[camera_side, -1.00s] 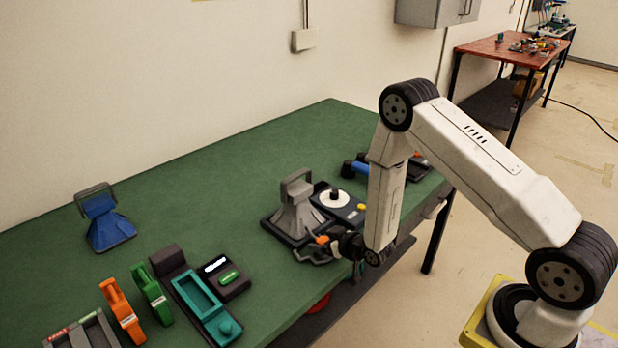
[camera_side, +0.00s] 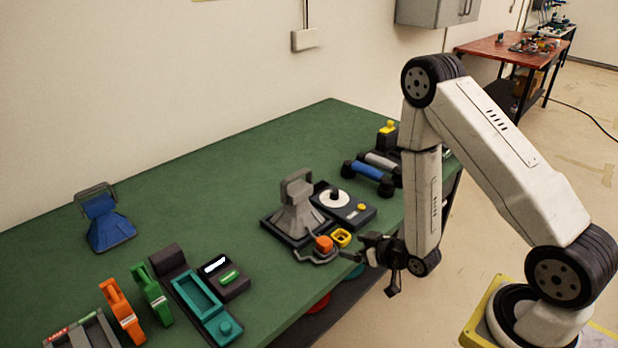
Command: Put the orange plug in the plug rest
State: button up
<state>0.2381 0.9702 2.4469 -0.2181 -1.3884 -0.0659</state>
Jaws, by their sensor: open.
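The orange plug (camera_side: 324,243) sits near the table's front edge, in front of the grey horn-shaped unit (camera_side: 297,208). A grey cord (camera_side: 312,258) curves around its front. A small yellow square frame with a dark middle (camera_side: 341,237) is just right of the plug; it may be the plug rest, but I cannot tell. I also cannot tell whether the plug is seated in anything. My gripper (camera_side: 374,272) is open and empty, right of the plug and apart from it, at the table's front edge.
A dark box with a white dial (camera_side: 335,198) stands behind the plug. The table's back middle is clear.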

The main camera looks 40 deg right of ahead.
jog(key=shift+s+r, duration=0.2)
jog(key=shift+s, duration=0.2)
jog(key=shift+w+r, duration=0.1)
jog(key=shift+w, duration=0.05)
dwell(0.4)
jog(key=s+a+r+g, duration=0.2)
jog(key=s+r+g, duration=0.2)
jog(key=r+g, duration=0.1)
jog(key=s+a+r+g, duration=0.3)
jog(key=s+r+g, duration=0.1)
jog(key=r, duration=0.3)
jog(key=shift+r+g, duration=0.4)
jog(key=shift+g, duration=0.2)
